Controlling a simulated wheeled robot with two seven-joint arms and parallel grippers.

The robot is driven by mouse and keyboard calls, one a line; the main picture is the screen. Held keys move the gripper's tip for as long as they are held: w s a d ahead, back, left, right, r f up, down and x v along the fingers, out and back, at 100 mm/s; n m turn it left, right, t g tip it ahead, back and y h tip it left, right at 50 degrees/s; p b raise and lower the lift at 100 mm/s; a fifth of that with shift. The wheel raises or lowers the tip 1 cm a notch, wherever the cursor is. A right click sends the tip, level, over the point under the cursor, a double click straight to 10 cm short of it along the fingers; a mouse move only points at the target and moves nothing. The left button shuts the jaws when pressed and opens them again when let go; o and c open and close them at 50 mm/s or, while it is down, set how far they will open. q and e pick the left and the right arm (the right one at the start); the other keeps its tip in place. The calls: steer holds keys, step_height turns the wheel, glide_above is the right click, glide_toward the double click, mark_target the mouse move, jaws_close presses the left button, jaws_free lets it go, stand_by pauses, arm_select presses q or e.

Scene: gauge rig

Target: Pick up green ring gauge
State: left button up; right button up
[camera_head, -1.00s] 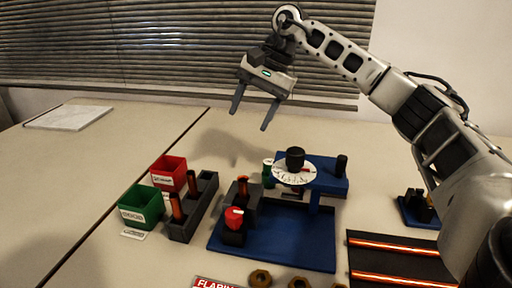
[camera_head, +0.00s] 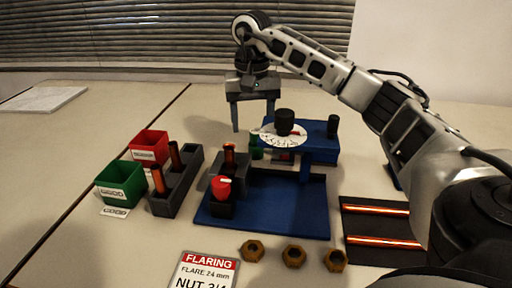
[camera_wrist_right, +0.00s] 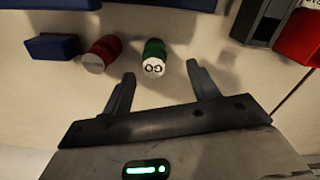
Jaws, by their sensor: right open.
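The green ring gauge (camera_wrist_right: 154,55) is a small green cylinder with a white "GO" face in the right wrist view. In the head view a bit of it (camera_head: 256,150) shows behind the blue stand's dial, which partly hides it. My right gripper (camera_head: 253,118) is open, pointing down just behind the stand. In the wrist view the open right gripper (camera_wrist_right: 161,74) has the green gauge between and slightly beyond its fingertips, not gripped. My left gripper is not in view.
A red cylinder (camera_wrist_right: 102,54) lies close beside the green gauge. The blue stand (camera_head: 315,205) with its white dial (camera_head: 283,137) is in front of the gripper. Green (camera_head: 121,183) and red (camera_head: 149,145) bins stand at left. Brass nuts (camera_head: 294,256) lie in front.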

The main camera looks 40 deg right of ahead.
mark_target(256, 130)
steer(key=f, duration=0.1)
steer(key=f+b, duration=0.1)
steer(key=f, duration=0.2)
steer(key=shift+s+d+f, duration=0.3)
steer(key=shift+f, duration=0.35)
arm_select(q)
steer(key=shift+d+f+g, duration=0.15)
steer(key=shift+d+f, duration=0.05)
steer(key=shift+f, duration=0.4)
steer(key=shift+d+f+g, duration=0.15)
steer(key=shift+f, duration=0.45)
arm_select(e)
steer(key=c, duration=1.1)
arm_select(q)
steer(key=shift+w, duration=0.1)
arm_select(e)
steer(key=shift+r, duration=0.15)
